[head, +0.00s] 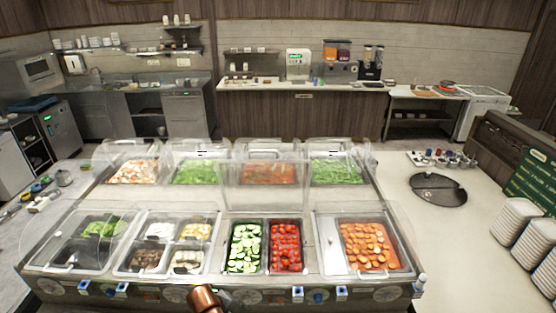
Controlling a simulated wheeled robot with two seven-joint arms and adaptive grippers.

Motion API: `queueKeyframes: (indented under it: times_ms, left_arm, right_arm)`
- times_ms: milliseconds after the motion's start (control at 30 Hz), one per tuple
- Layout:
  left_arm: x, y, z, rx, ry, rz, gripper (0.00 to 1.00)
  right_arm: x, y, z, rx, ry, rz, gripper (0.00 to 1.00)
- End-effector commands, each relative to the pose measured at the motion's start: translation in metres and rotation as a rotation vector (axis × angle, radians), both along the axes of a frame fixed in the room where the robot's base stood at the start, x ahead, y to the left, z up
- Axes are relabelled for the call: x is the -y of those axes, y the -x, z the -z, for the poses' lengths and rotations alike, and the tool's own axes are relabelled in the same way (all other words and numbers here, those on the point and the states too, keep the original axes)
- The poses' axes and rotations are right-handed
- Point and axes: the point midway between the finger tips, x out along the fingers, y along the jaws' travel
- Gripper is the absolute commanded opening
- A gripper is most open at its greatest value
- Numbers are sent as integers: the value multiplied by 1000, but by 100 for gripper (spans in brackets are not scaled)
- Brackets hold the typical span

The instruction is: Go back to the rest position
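Neither of my grippers shows in the head view. A copper-coloured rounded piece (205,299) shows at the bottom edge, left of centre, in front of the salad bar; I cannot tell what it belongs to. The salad bar (190,292) stands straight ahead with clear covers over its food wells. Its front row holds cucumber slices (244,248), red tomatoes (286,247), orange slices (367,246) and several smaller pans at the left. A dark round insert (438,188) sits in the right counter (459,252).
Stacked white plates (517,219) and a green menu board (535,178) stand at the right. Small sauce containers (440,158) sit behind the round insert. The back counter (300,115) carries drink dispensers (338,60). The right counter's front part is clear.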

Motion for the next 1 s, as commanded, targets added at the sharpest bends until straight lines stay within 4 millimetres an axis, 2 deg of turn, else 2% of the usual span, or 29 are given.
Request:
queueKeyframes:
  times_ms: [33, 133, 233, 367, 500, 700, 1000]
  left_arm:
    - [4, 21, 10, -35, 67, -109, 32]
    - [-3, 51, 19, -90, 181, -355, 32]
    - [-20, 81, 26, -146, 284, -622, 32]
    - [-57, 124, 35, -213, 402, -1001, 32]
    - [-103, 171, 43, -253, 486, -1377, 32]
    - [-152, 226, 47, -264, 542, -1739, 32]
    - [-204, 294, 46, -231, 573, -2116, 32]
  right_arm:
    - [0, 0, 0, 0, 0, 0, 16]
    - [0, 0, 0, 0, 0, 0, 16]
    - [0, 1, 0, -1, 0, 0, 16]
    - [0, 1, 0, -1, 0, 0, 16]
    - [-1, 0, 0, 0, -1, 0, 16]
    - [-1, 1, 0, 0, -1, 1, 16]
    - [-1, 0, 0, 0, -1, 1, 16]
